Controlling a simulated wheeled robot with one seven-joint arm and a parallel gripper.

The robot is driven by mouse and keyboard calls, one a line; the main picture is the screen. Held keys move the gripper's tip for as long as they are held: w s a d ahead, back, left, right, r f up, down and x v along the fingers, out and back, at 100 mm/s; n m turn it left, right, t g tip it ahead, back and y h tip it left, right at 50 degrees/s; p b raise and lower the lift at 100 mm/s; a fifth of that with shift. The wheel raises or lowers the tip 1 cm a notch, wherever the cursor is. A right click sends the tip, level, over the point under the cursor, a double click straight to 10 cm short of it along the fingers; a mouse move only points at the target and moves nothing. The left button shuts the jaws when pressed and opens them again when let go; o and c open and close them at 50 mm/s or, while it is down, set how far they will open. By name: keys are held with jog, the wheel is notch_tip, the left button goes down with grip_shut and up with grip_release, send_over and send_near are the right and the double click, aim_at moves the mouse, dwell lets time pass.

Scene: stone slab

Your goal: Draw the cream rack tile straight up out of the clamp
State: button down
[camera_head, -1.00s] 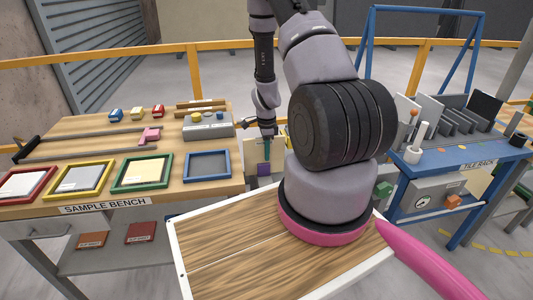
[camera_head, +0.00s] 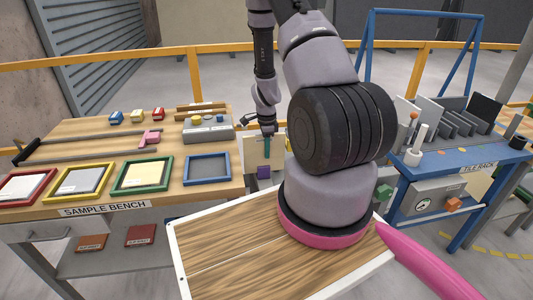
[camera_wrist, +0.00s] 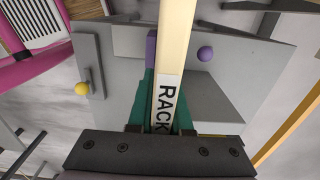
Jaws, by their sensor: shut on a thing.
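The cream rack tile (camera_wrist: 174,45) shows edge-on in the wrist view, with a white "RACK" label. My gripper (camera_wrist: 161,105) is shut on it, its green fingers against both sides. In the head view my gripper (camera_head: 267,146) is small and far off, at the upper part of the tile (camera_head: 251,152). The clamp's purple jaw (camera_wrist: 151,48) stands just left of the tile in the wrist view; it is a purple block (camera_head: 263,172) in the head view. I cannot tell whether the tile's lower end is still between the jaws.
A grey body with a yellow-knobbed handle (camera_wrist: 82,89) and a purple knob (camera_wrist: 205,53) lies below my gripper. The sample bench (camera_head: 105,210) with coloured frames is left. The blue tile rack (camera_head: 478,160) is right. A yellow rail (camera_head: 110,58) runs behind.

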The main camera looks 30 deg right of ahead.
jog(key=shift+r, duration=2.3)
